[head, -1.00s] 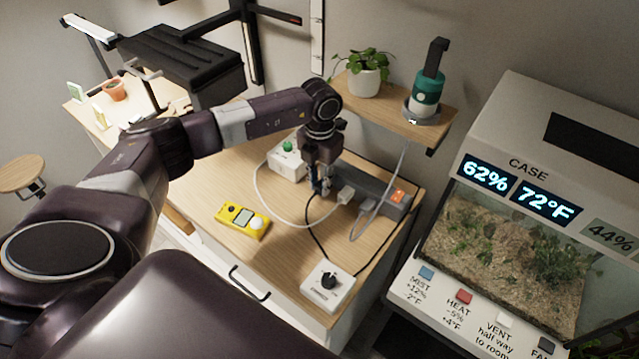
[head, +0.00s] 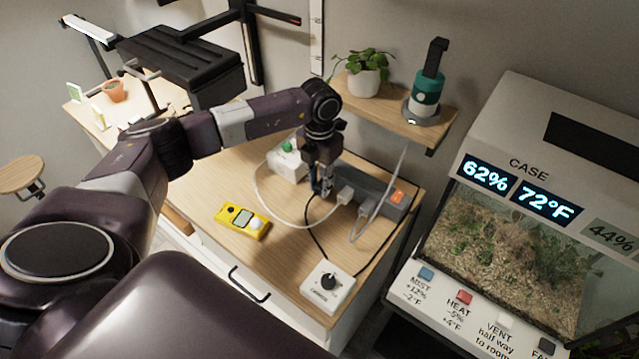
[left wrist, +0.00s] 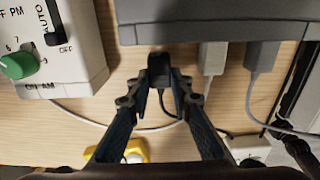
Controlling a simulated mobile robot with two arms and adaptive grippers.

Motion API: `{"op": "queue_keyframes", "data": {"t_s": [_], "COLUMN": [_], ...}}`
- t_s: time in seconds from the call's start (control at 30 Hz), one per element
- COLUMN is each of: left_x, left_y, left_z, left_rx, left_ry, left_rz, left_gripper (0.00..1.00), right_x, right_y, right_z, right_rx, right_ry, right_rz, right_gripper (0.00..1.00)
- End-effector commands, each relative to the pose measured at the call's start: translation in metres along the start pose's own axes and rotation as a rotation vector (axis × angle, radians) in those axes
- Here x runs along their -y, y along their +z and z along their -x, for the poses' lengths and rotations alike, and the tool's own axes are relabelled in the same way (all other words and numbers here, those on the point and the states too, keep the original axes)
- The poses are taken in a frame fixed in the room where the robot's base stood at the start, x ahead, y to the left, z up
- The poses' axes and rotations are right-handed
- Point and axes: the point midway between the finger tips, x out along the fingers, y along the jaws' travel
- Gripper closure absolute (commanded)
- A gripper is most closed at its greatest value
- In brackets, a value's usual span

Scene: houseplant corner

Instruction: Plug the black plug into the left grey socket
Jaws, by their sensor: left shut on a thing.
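The black plug (left wrist: 158,68) is between the fingers of my left gripper (left wrist: 156,84), with its front end at the edge of the grey power strip (left wrist: 225,28). I cannot tell whether it is in a socket; the socket openings are hidden. Its black cord trails back below it. In the head view my left gripper (head: 321,187) points down at the left end of the strip (head: 372,186), and the plug is mostly hidden there. Two grey plugs (left wrist: 212,60) sit against the strip to the right of the black one. My right gripper is not in view.
A white timer box with a green knob (left wrist: 18,66) stands close left of the strip. A yellow meter (head: 242,221) and a white dial box (head: 328,287) lie on the wooden top. A white cable loops around the gripper. A shelf (head: 395,108) overhangs behind.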

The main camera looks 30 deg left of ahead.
Motion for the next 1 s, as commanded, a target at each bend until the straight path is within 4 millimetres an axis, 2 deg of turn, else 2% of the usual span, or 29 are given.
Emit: {"op": "queue_keyframes", "data": {"t_s": [0.67,1.0], "left_x": [0.0,-0.0004], "left_y": [0.0009,0.0076], "left_z": [-0.0001,-0.0004], "left_rx": [0.001,0.001], "left_ry": [0.0,0.0], "left_rz": [0.0,0.001], "left_gripper": [1.0,1.0], "right_x": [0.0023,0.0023], "right_y": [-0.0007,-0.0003], "right_z": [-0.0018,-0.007], "right_rx": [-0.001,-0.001], "right_ry": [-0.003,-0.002], "right_rz": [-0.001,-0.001], "right_gripper": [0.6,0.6]}}
